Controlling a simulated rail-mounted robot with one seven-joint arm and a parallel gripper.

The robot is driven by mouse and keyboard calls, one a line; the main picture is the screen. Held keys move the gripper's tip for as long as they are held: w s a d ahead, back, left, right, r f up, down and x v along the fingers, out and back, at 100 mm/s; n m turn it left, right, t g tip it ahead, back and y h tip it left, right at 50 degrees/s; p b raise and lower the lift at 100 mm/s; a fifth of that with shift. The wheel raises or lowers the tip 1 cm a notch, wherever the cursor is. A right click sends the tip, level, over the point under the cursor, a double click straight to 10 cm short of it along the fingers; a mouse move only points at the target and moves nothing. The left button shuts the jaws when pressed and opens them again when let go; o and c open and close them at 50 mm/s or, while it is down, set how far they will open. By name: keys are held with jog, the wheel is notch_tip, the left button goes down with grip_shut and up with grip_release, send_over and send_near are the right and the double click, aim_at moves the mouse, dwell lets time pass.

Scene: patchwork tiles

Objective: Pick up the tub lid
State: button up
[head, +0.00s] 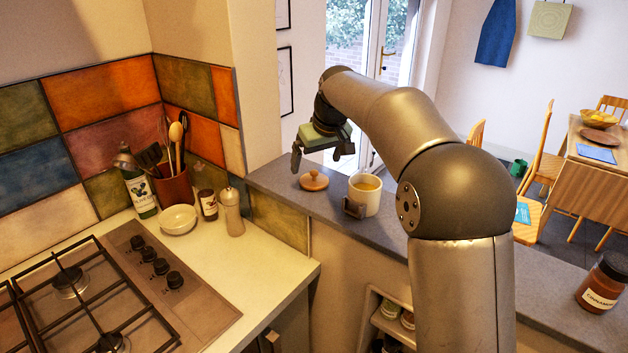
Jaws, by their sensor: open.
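The tub lid (314,182) is a small round wooden lid with a knob on top. It lies flat, knob up, on the grey ledge (275,180) in the head view. A cream tub (366,198) with yellowish contents stands open to its right. My gripper (317,162) is open and empty, with its fingers pointing down. In the picture it appears just above the lid, apart from it; how far in depth I cannot tell.
A small dark brown holder (353,208) stands at the tub's front. A cinnamon jar (602,282) is far right on the ledge. Left, the lower counter bears a pepper mill (233,212), a bowl (178,220), a bottle (140,193) and a gas hob (110,290).

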aim_at(315, 173)
jog(key=shift+d+p+x, duration=0.1)
jog(key=shift+p+x, duration=0.25)
jog(key=shift+x, duration=0.95)
jog(key=shift+d+p+x, duration=0.15)
jog(key=shift+p+x, duration=0.15)
jog(key=shift+x, duration=1.05)
jog(key=c, duration=1)
